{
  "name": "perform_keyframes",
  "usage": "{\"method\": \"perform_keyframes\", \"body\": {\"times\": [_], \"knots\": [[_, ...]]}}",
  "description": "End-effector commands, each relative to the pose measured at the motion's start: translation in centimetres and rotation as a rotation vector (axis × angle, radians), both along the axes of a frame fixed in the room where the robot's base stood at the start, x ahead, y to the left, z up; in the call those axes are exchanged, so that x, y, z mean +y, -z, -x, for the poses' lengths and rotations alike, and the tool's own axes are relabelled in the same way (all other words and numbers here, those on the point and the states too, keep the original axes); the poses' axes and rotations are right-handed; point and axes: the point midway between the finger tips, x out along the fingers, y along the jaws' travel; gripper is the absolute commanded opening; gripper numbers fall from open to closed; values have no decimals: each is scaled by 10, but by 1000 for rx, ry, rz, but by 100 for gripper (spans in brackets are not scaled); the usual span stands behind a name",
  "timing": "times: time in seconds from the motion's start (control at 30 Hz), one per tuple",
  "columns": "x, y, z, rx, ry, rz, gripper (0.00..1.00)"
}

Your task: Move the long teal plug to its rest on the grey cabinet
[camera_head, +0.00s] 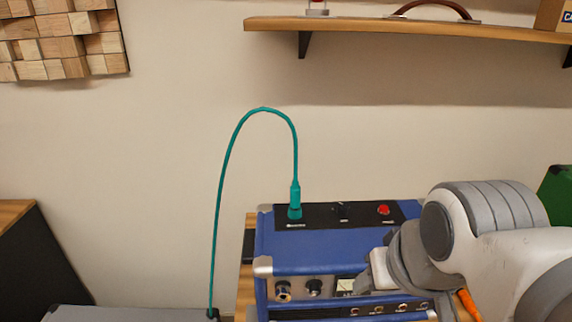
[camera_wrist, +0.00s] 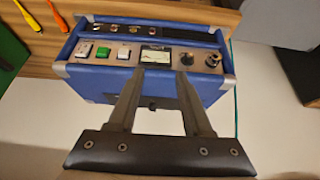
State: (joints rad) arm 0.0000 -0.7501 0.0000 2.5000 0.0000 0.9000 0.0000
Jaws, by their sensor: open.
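The long teal plug (camera_head: 295,197) stands upright in the black top panel of the blue amplifier (camera_head: 330,250). Its teal cable (camera_head: 222,190) arches up and drops left to the grey cabinet (camera_head: 150,314), whose top just shows at the bottom edge. The rest itself cannot be made out. My gripper (camera_wrist: 162,76) is open and empty in the wrist view, its fingers pointing at the amplifier's front panel around a small display (camera_wrist: 157,57). The plug is not seen in the wrist view; a thin teal cable (camera_wrist: 236,85) runs past the amplifier's right side there.
A red button (camera_head: 383,210) and a black knob (camera_head: 342,211) sit on the amplifier's top panel. A wooden shelf (camera_head: 400,29) hangs above. The wall space around the cable arch is clear.

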Motion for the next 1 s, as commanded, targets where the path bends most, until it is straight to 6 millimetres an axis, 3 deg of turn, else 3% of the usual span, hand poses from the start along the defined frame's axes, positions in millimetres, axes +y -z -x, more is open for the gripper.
{"method": "perform_keyframes", "body": {"times": [0.1, 0.37, 0.7, 1.0], "knots": [[0, -1, 0, 0, 0, -1, 57], [6, -32, -23, 49, -10, -29, 57], [26, -81, -90, 176, -21, -78, 57], [47, -100, -150, 287, -18, -88, 57]]}}
